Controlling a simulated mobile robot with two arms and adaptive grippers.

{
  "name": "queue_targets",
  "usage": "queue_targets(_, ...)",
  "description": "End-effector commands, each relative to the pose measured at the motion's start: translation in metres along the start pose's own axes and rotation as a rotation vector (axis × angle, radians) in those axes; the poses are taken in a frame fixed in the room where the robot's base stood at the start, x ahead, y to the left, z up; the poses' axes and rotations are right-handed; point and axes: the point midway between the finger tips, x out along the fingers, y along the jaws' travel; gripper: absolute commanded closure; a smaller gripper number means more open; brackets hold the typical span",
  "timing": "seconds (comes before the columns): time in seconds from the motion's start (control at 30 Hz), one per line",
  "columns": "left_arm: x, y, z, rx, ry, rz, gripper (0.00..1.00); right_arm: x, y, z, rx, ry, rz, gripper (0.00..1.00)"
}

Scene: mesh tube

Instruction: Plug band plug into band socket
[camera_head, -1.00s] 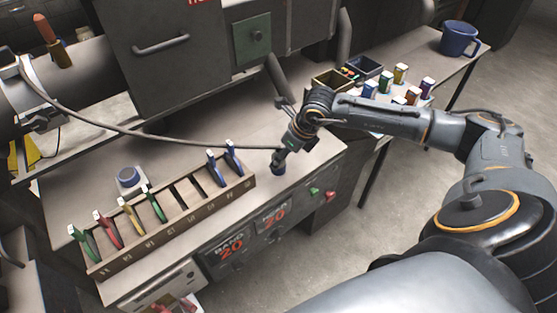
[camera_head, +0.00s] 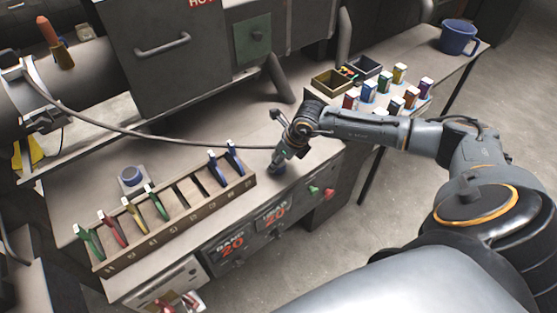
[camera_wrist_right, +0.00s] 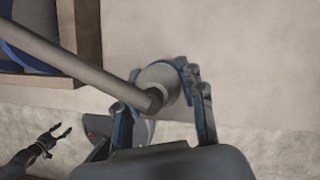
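The grey plug (camera_wrist_right: 163,82) on the end of the dark cable (camera_head: 150,136) appears to stand on the bench near its right end. My right gripper (camera_wrist_right: 165,112) reaches down around it, with fingers on either side and gaps still showing. In the head view my right gripper (camera_head: 278,165) covers most of the plug. My left gripper (camera_wrist_right: 58,140) shows far off at the lower left of the right wrist view, fingers spread and empty.
A wooden rack (camera_head: 180,233) with coloured upright pieces lies along the bench front, left of my right gripper. Small boxes, coloured blocks and a blue mug (camera_head: 459,38) occupy the side table.

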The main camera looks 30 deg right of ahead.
Motion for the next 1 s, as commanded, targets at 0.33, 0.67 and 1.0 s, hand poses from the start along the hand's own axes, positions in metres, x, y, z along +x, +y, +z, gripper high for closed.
queue_targets(0.33, 0.002, 0.000, 0.000, 0.000, 0.000, 0.000, 0.45, -0.002, -0.001, 0.002, 0.000, -0.002, -0.001, 0.88)
queue_targets(0.67, 0.022, 0.000, 0.002, 0.000, 0.000, 0.000, 0.45, -0.043, 0.007, 0.009, -0.004, -0.004, -0.001, 0.88)
queue_targets(1.0, 0.050, 0.001, 0.005, 0.000, 0.000, 0.000, 0.45, -0.115, 0.055, -0.016, -0.005, -0.002, -0.002, 0.88)
